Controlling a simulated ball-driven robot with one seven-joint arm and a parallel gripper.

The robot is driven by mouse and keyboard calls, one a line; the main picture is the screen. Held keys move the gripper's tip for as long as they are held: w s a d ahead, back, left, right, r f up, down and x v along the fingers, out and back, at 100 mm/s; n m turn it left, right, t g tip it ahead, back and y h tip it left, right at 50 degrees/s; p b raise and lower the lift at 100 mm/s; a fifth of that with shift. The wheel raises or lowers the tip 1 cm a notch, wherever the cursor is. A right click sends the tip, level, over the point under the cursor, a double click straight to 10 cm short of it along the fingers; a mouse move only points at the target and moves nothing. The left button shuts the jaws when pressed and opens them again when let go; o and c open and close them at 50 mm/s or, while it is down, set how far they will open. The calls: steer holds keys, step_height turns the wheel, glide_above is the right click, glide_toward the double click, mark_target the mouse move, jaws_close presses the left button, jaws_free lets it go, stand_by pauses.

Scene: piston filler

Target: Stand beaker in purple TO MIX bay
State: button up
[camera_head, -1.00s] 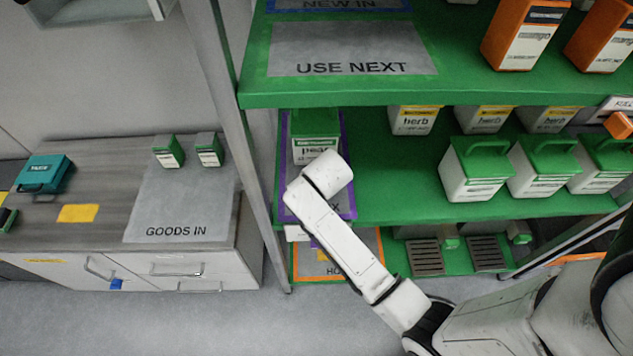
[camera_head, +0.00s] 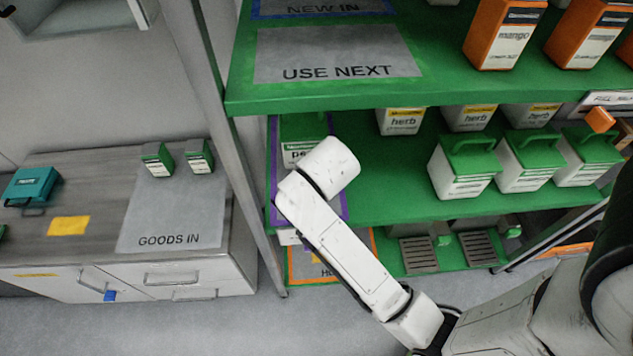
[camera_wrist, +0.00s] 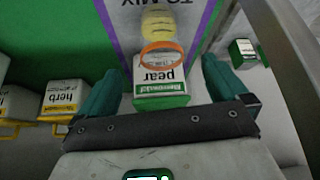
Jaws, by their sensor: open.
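A beaker with a pale yellow body (camera_wrist: 158,27) and an orange rim shows in the wrist view, over the grey, purple-edged TO MIX bay (camera_wrist: 207,30). The purple bay also shows in the head view (camera_head: 275,165). A pear carton (camera_wrist: 162,90) with a green part stands in this bay, close to the beaker's rim; it is partly hidden by my wrist in the head view (camera_head: 297,153). My gripper (camera_wrist: 160,70) is open, its teal fingers apart on either side of the carton and rim, touching neither visibly. The beaker is hidden in the head view.
Herb cartons (camera_head: 402,120) and green-handled containers (camera_head: 465,165) stand to the right on the same green shelf. The USE NEXT shelf (camera_head: 335,95) overhangs the bay. A grey post (camera_head: 225,130) stands at its left. Shelf room right of the bay is clear.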

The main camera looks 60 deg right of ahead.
steer(key=s+a+f+n+g+y, duration=0.1)
steer(key=s+a+f+n+y, duration=0.1)
steer(key=s, duration=0.6)
steer(key=s+a+f+n+g+y, duration=0.1)
steer(key=s+a+f+n+g, duration=0.1)
steer(key=s+a+f+n, duration=0.3)
steer(key=s+a, duration=0.2)
steer(key=s, duration=0.1)
steer(key=shift+n+y, duration=0.4)
steer(key=shift+w+a+f, duration=0.1)
